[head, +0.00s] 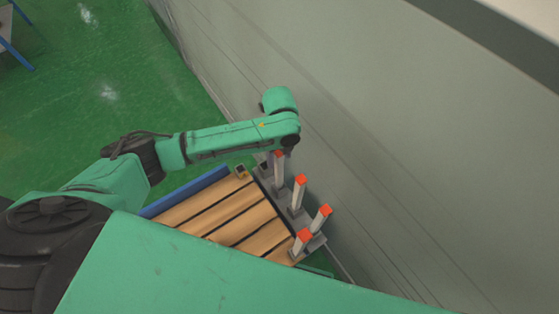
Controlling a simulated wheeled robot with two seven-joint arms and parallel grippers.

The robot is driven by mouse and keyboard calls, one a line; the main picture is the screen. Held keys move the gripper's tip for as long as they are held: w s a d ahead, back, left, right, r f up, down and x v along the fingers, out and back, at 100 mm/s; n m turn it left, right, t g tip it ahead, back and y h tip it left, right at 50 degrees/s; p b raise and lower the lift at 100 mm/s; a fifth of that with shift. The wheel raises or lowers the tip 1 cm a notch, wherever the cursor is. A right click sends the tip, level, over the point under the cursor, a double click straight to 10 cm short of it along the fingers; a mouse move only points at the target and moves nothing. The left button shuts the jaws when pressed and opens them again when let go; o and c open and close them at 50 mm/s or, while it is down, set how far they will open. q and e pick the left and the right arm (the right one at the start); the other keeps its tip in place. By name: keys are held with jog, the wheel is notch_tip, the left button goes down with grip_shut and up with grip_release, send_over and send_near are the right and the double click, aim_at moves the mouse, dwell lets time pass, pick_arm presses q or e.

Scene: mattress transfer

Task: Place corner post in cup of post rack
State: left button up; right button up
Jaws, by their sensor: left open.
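Several white corner posts with orange tops stand upright on the grey post rack (267,185). One post (279,173) stands at the far end, close below my left wrist. Another post (298,194) is in the middle, and two more, a right one (320,219) and a near one (301,243), are at the near end. My left gripper (281,153) is open by the top of the far post, mostly hidden under the wrist. I cannot tell whether it touches the post. The cups at the post feet are too small to make out. My right gripper is not in view.
A wooden slatted surface (228,212) with a blue side rail (185,190) adjoins the rack on the left. A small tan block-like piece (241,171) sits at its far corner. A grey wall (420,150) rises close on the right. Green floor (90,90) is open at upper left.

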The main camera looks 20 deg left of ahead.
pick_arm(q)
notch_tip(320, 180, up, 8)
jog(key=shift+r, duration=0.2)
jog(key=shift+r, duration=0.1)
